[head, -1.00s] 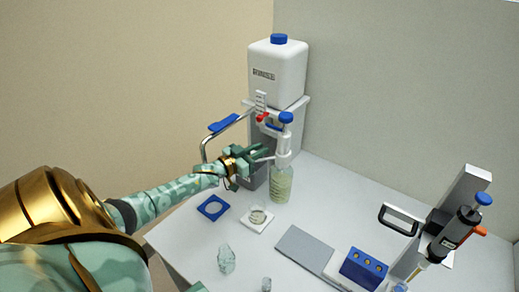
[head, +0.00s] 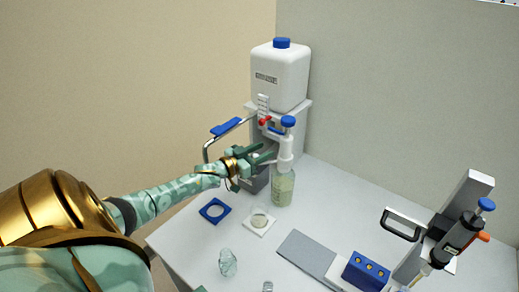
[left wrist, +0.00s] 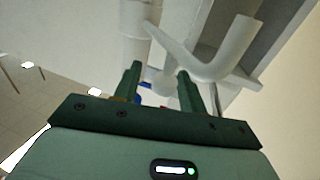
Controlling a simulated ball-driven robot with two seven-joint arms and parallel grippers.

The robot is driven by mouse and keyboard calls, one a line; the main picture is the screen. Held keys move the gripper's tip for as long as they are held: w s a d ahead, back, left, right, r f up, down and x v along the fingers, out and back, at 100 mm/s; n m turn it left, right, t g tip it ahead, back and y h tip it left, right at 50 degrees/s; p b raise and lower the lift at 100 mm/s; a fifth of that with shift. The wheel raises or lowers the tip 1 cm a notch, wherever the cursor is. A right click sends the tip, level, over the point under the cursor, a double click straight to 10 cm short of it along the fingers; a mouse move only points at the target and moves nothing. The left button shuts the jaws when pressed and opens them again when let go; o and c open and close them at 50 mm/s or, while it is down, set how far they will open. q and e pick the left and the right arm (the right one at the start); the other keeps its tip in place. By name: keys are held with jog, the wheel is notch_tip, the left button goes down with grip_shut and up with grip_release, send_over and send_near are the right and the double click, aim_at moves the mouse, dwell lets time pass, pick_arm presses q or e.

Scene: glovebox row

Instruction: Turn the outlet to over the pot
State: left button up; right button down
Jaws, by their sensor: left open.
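The white outlet (head: 285,160) with its blue-topped knob (head: 288,121) stands over a glass bottle (head: 283,188) at the front of the rinse station. In the left wrist view a white curved spout (left wrist: 228,62) crosses above the fingers. My left gripper (head: 270,154) is open right beside the outlet, its fingers pointing at it. In the wrist view the open fingers (left wrist: 158,85) have a pale rounded part between or behind them; contact cannot be told. A dark grey body (head: 254,183), partly hidden by my gripper, sits below; I cannot tell whether it is the pot. My right gripper is out of view.
A white rinse tank (head: 281,78) stands above, with a blue-gripped metal lever (head: 227,127) to its left. A pipette stand (head: 460,220) is at right.

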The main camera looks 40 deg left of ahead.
pick_arm(q)
jog(key=s+d+r+p, duration=0.7)
jog(key=s+d+r, duration=0.2)
jog(key=r, duration=0.3)
jog(key=shift+s+d, duration=0.2)
jog(key=shift+s, duration=0.5)
